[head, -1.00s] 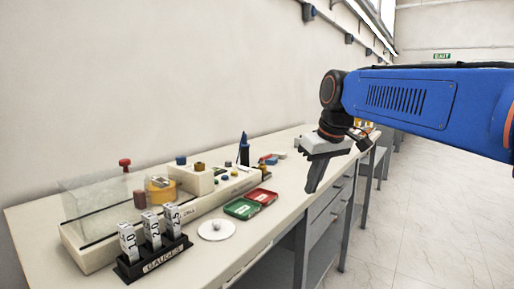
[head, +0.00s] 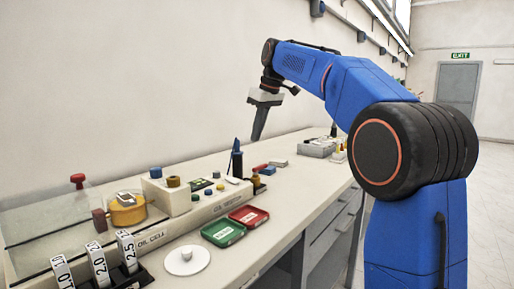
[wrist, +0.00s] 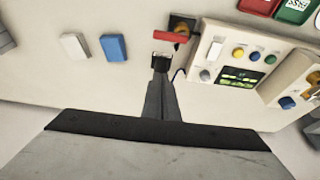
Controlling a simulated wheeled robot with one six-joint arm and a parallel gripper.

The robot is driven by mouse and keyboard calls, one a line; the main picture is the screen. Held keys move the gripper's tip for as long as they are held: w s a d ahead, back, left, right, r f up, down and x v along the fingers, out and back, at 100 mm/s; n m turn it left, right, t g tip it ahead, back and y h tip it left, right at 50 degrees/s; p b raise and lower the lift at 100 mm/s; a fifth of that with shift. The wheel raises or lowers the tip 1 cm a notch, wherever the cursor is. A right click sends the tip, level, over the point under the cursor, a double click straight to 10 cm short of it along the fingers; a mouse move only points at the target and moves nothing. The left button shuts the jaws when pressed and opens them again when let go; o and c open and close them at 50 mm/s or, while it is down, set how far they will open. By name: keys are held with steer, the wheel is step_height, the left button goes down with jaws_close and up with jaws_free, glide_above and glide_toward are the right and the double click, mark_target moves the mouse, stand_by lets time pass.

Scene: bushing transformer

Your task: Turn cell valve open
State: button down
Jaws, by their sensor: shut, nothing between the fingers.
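The clear-walled oil cell (head: 50,222) stands at the left of the bench with a red knob (head: 77,180) above it. Joined to it is a cream housing with a blue knob (head: 155,172) and a brass knob (head: 173,181) on top. I cannot tell for sure which part is the cell valve. My gripper (head: 257,138) is shut and empty, pointing down above the far part of the bench, well right of the cell. In the wrist view my gripper (wrist: 161,62) shows below a red bar (wrist: 171,36), apparently above the bench.
A green tray (head: 223,232) and a red tray (head: 248,216) lie in front of the housing. A white dish (head: 187,261) and labelled gauge blocks (head: 97,263) are nearer. Small blocks, including a blue one (wrist: 113,47), lie beyond.

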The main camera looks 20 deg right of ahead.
mark_target(260, 169)
step_height(260, 169, down, 9)
steer(key=shift+s+d, duration=0.25)
steer(key=shift+s, duration=0.15)
stand_by(0.4)
